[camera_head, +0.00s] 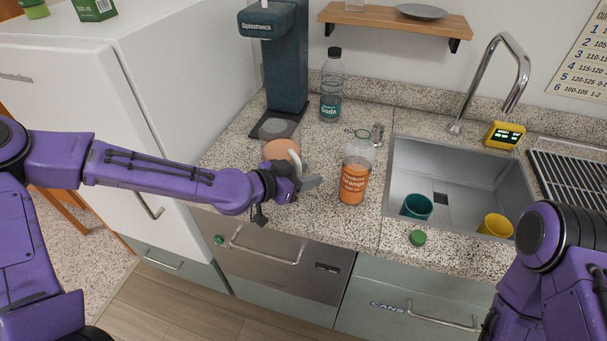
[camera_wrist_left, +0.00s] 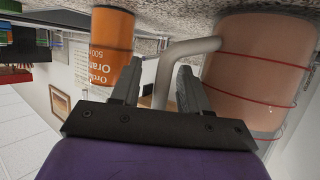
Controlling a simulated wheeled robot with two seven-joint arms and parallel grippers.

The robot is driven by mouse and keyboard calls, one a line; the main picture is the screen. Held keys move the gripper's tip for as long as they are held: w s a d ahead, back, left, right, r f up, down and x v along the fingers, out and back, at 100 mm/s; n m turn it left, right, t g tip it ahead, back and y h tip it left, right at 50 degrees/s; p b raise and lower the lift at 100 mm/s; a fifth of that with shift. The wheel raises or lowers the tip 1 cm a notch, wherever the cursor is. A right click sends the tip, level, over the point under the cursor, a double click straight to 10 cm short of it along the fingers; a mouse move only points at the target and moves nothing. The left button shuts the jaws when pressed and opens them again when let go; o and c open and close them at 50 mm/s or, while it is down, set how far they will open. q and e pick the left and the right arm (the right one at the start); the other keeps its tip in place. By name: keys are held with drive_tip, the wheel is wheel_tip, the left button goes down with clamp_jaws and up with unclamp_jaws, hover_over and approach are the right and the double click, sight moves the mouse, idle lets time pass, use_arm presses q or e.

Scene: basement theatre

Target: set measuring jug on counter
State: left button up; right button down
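The measuring jug (camera_head: 281,149) is clear with orange-pink content and a pale handle. It is at the counter's front left, before the soda machine, its lower part hidden by my left arm. In the left wrist view the jug (camera_wrist_left: 258,75) shows red lines on its side. My left gripper (camera_head: 307,182) is at the handle; in the wrist view its fingers (camera_wrist_left: 160,80) stand apart on either side of the handle, with gaps visible. Whether the jug's base touches the counter (camera_head: 325,222) is hidden. My right arm shows at lower right; its gripper is out of view.
An orange bottle (camera_head: 353,184) stands just right of my left gripper. A soda bottle (camera_head: 332,85) and soda machine (camera_head: 285,75) are behind. A sink (camera_head: 455,170) with a teal cup (camera_head: 417,206) and yellow cup (camera_head: 496,225) is right. A green cap (camera_head: 417,238) lies near the front edge.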

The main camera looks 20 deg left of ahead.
use_arm(q)
drive_tip(key=shift+r, duration=0.3)
drive_tip(key=shift+s+a+r, duration=0.1)
drive_tip(key=shift+s+a, duration=0.15)
drive_tip(key=shift+a, duration=0.05)
drive_tip(key=p+v, duration=0.5)
drive_tip(key=v, duration=0.6)
